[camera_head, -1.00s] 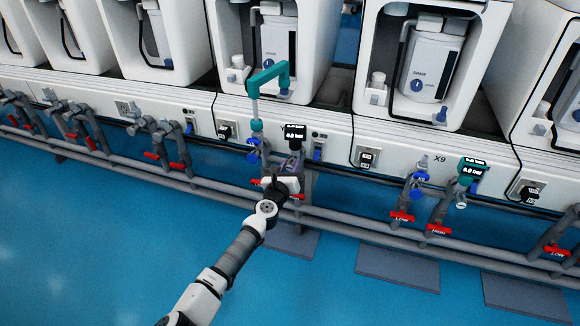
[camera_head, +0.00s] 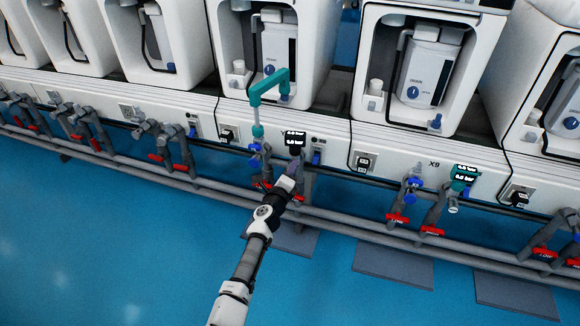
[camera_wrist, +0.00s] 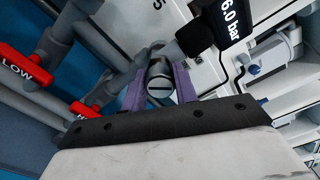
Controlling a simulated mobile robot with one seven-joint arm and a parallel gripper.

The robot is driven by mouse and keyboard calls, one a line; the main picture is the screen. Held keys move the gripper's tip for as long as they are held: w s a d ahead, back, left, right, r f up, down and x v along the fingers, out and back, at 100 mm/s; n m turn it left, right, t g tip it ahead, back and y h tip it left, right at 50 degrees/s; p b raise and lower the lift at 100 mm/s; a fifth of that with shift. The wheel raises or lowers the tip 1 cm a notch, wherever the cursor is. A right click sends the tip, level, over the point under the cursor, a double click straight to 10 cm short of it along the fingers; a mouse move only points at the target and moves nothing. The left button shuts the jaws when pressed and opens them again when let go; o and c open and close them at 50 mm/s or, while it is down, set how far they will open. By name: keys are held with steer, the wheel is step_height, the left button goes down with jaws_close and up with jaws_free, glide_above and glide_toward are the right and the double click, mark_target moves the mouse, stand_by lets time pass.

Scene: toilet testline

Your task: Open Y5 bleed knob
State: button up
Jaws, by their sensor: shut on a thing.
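The bleed knob (camera_wrist: 160,90) is a small round grey metal knob with a slot across its face, in the middle of the wrist view. My gripper (camera_wrist: 160,86) has its two purple fingers on either side of the knob and is shut on it. In the head view my gripper (camera_head: 290,172) is at the pipework below a black gauge (camera_head: 295,139), and the knob is hidden behind it. The gauge also shows in the wrist view (camera_wrist: 207,29), where it reads 6.0 bar.
Red valve handles, one marked LOW (camera_wrist: 22,66), lie left of my fingers. A teal hose fitting (camera_head: 268,86) rises above the pipes. A grey horizontal rail (camera_head: 340,222) runs along the line.

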steer(key=n+p, duration=0.3)
steer(key=n, duration=0.1)
steer(key=shift+r, duration=0.15)
steer(key=shift+n+p, duration=1.3)
steer(key=shift+n, duration=0.6)
steer(key=o, duration=1)
steer(key=shift+f, duration=0.2)
steer(key=shift+p+v, duration=4.9)
steer(key=shift+v, duration=1.95)
